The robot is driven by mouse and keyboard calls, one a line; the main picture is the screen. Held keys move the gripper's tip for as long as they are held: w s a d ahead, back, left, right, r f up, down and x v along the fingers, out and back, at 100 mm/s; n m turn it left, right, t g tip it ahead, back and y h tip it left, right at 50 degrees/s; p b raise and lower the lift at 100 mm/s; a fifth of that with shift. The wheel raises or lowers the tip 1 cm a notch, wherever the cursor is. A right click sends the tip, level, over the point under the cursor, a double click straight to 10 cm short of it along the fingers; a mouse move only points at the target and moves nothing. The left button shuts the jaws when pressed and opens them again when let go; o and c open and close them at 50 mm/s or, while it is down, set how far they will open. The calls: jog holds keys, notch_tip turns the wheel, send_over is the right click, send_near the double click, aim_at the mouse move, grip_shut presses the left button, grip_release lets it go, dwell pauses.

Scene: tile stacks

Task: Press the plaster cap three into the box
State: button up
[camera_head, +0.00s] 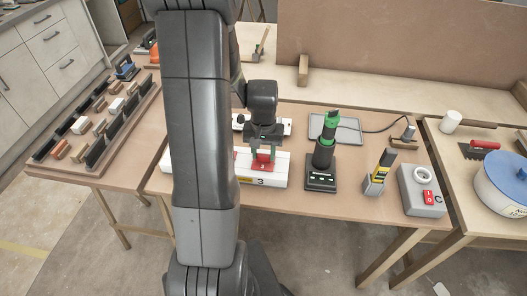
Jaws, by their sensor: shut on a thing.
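A red cap (263,166) marked 3 is at the top of a white box (278,178) that has a label 3 on its front. My gripper (263,155) points down over this box and is shut on the red cap. The cap looks low against the box's top, but I cannot tell whether it is seated or slightly above. My arm hides the left part of the white boxes; a bit of white shows to its left.
A black and green tool (322,150) stands close to the box's right. A grey tray (346,131) with a cable lies behind. A rack (120,133) of small pieces is at left.

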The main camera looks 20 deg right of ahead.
jog(key=o, duration=1.1)
jog(key=shift+o, duration=0.2)
jog(key=shift+r, duration=0.1)
jog(key=shift+r+p, duration=2.2)
jog(key=shift+r, duration=0.75)
notch_tip(320, 180, up, 14)
jog(key=b, duration=0.1)
jog(key=shift+f, duration=0.15)
